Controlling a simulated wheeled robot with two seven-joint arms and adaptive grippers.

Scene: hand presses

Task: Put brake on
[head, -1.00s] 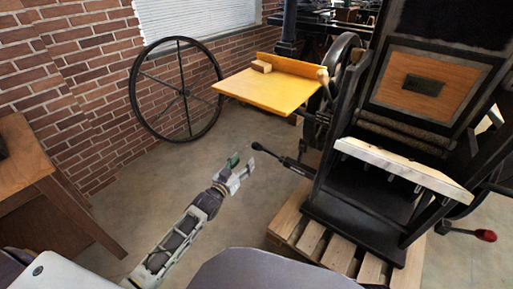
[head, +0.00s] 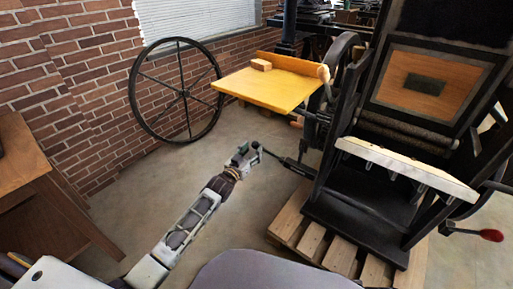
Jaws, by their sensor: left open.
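The black hand press (head: 365,205) stands on the right. A black lever (head: 290,163), which looks like the brake, sticks out from its lower left side toward my left gripper. My left gripper (head: 252,152) is open at the outer end of this lever. The fingers overlap the lever's tip in the picture; whether they touch it or are around it I cannot tell. My right gripper is not in view.
The press rests on a wooden pallet (head: 312,240). A yellow board (head: 265,90) juts out above the lever. A red-knobbed handle (head: 490,235) is at the far right. A spoked wheel (head: 183,95) leans by the brick wall. The floor around my left arm is clear.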

